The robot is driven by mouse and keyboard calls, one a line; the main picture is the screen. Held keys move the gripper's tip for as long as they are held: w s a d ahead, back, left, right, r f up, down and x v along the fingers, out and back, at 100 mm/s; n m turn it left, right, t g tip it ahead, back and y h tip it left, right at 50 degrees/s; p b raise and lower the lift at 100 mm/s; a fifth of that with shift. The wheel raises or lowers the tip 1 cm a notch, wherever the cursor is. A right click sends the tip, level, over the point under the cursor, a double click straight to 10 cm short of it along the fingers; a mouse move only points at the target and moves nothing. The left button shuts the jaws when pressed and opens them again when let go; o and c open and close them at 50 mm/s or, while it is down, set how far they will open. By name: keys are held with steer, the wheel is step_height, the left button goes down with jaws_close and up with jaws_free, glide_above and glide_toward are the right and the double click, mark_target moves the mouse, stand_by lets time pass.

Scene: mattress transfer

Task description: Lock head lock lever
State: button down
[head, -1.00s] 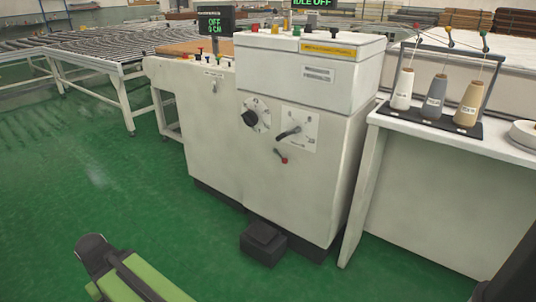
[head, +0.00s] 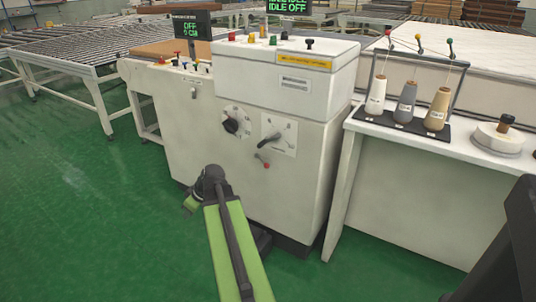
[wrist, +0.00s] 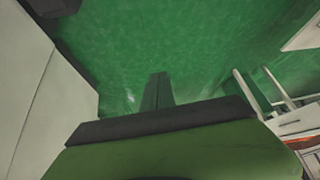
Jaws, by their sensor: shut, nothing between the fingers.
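A small lever with a red knob (head: 264,161) sticks out of the front of the pale machine cabinet (head: 200,137). Just above it, a black handle (head: 269,141) sits on a white dial plate. The pictures do not show which of these is the head lock lever. My gripper is shut and empty, with its dark fingers (wrist: 157,92) pointing over the green floor in the wrist view. In the head view my green arm reaches up in front of the cabinet, below and left of both levers. The fingertips are not clear there.
A round black knob (head: 231,121) is left of the handle. A dark floor box (head: 262,238) stands partly behind my arm. A white table (head: 430,150) with thread spools is at the right. Roller conveyors (head: 75,48) are at the back left. Open floor lies left.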

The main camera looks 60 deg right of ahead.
steer(key=s+d+r+t+h+p, duration=0.1)
steer(key=s+d+r+h+p, duration=0.1)
steer(key=s+d+r, duration=0.6)
steer(key=s+d+r+t+h+p, duration=0.15)
steer(key=s+d, duration=0.45)
steer(key=d, duration=0.7)
steer(key=s+d+r+t+h+p, duration=0.1)
steer(key=s+d+r+t+h, duration=0.2)
steer(key=s+d, duration=0.5)
steer(key=w+d+f+g+b, duration=0.1)
steer(key=w+d+f+b, duration=0.6)
steer(key=w, duration=0.3)
steer(key=shift+d+f+b, duration=0.3)
steer(key=shift+f+b, duration=0.2)
steer(key=shift+b, duration=0.4)
steer(key=shift+g, duration=0.25)
